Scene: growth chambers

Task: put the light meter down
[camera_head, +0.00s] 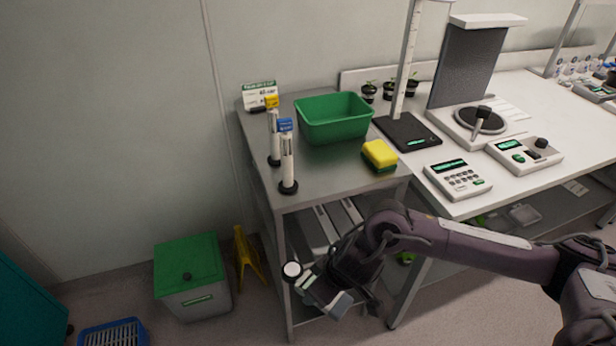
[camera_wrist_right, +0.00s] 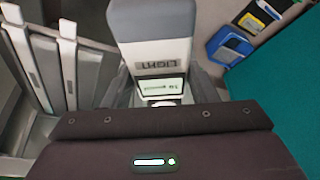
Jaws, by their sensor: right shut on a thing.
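The light meter (camera_wrist_right: 152,45) is a pale grey and white block with a "LIGHT" label and a small lit screen, seen in the right wrist view. It lies between the two fingers of my right gripper (camera_wrist_right: 160,92), which is shut on it. In the head view the right gripper (camera_head: 322,290) hangs low in front of the steel table, below its top. A round white disc, seemingly part of the meter (camera_head: 292,270), shows at its left end. The hand hides part of the meter. My left gripper is not in view.
The steel table (camera_head: 335,187) holds a green tub (camera_head: 333,118), a yellow sponge (camera_head: 379,154), two tube stands and a card. Its front area is partly bare. A white bench with a keypad device (camera_head: 458,179) adjoins it. A green-lidded bin (camera_head: 190,262) stands on the floor left.

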